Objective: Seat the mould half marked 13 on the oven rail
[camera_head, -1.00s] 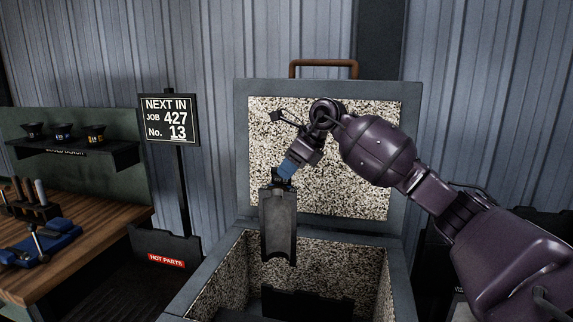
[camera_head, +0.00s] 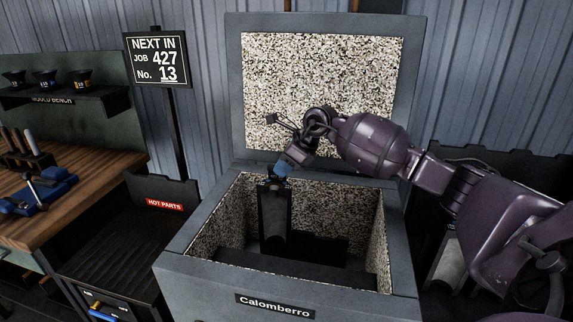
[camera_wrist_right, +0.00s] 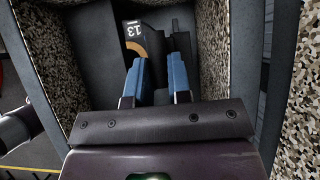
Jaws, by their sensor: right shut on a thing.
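My right gripper (camera_head: 278,174), with blue fingers, is shut on the dark grey mould half (camera_head: 274,215), a long trough-shaped piece. The mould half hangs about upright inside the open oven (camera_head: 172,262). In the right wrist view, the number 13 and an orange arc show on the mould half (camera_wrist_right: 134,31), just beyond the fingertips (camera_wrist_right: 157,62). A dark structure (camera_head: 325,246), which may be the rail, lies low in the oven beside and behind the mould half. I cannot tell whether the mould half's lower end touches it. My left gripper is not in view.
The oven's speckled lid (camera_head: 320,95) stands open behind. Speckled walls close in around the mould half. A sign (camera_head: 156,58) reads job 427, No. 13. A hot parts rack (camera_head: 120,250) and a wooden bench (camera_head: 90,170) stand at left.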

